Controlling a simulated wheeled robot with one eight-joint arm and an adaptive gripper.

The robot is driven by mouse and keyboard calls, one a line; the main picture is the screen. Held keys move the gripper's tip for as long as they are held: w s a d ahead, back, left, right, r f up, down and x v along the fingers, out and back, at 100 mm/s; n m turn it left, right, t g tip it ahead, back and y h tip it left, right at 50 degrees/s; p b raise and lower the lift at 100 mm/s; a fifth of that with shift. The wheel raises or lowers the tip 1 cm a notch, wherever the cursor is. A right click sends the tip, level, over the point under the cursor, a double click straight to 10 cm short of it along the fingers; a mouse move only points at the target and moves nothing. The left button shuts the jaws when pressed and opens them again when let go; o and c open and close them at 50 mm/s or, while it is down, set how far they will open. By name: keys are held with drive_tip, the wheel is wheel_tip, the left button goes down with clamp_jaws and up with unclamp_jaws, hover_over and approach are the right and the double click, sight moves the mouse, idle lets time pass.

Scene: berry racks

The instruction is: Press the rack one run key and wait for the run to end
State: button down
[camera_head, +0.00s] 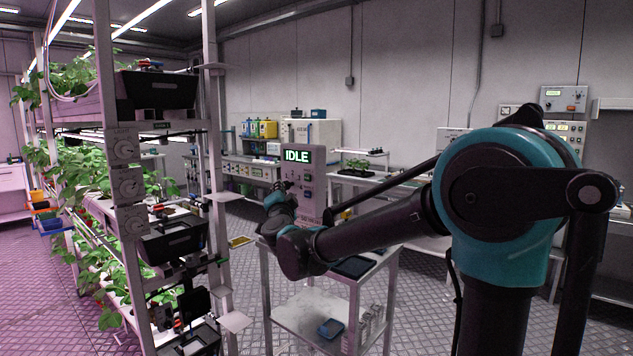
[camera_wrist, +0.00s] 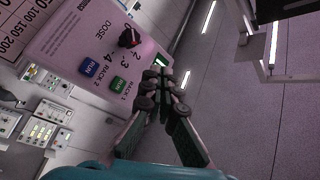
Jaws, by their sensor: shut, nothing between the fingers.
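The pale control panel (camera_head: 317,191) stands beyond the cart, and its lit display (camera_head: 297,156) reads IDLE. In the wrist view the panel (camera_wrist: 75,35) appears rotated, with a green RUN key (camera_wrist: 118,85) by the RACK 1 label and a blue RUN key (camera_wrist: 88,67) by the RACK 2 label. A dark DOSE knob (camera_wrist: 129,37) sits above them in that picture. My gripper (camera_wrist: 160,84) is shut and empty, its fingertips appearing to the right of the green key. Whether they touch the panel cannot be told. In the head view my gripper (camera_head: 283,187) is partly hidden against the panel's front.
A white cart (camera_head: 305,308) stands below my arm, with a blue item (camera_head: 331,328) on its lower shelf. A tall plant rack (camera_head: 120,215) with leafy berry plants fills the left. Benches with equipment line the back wall. Open floor lies between rack and cart.

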drive_tip(key=shift+s+d+r+m+h, duration=0.1)
drive_tip(key=shift+d+r+m+h, duration=0.05)
drive_tip(key=shift+m+h, duration=0.35)
approach(303, 174)
drive_tip(key=shift+w+a+r, duration=0.15)
drive_tip(key=shift+w+a, duration=0.1)
drive_tip(key=shift+w, duration=0.4)
drive_tip(key=shift+w+a+r, duration=0.15)
drive_tip(key=shift+w+a, duration=0.1)
drive_tip(key=shift+w, duration=0.35)
drive_tip(key=shift+w+a+r, duration=0.15)
drive_tip(key=shift+w+a, duration=0.1)
drive_tip(key=shift+w, duration=0.4)
drive_tip(key=shift+w+d, duration=0.25)
drive_tip(key=shift+w, duration=0.05)
drive_tip(key=shift+w+d, duration=0.3)
drive_tip(key=shift+w, duration=0.1)
idle(1.0)
drive_tip(key=shift+s, duration=0.1)
drive_tip(key=shift+s+a, duration=0.55)
drive_tip(key=shift+s, duration=0.1)
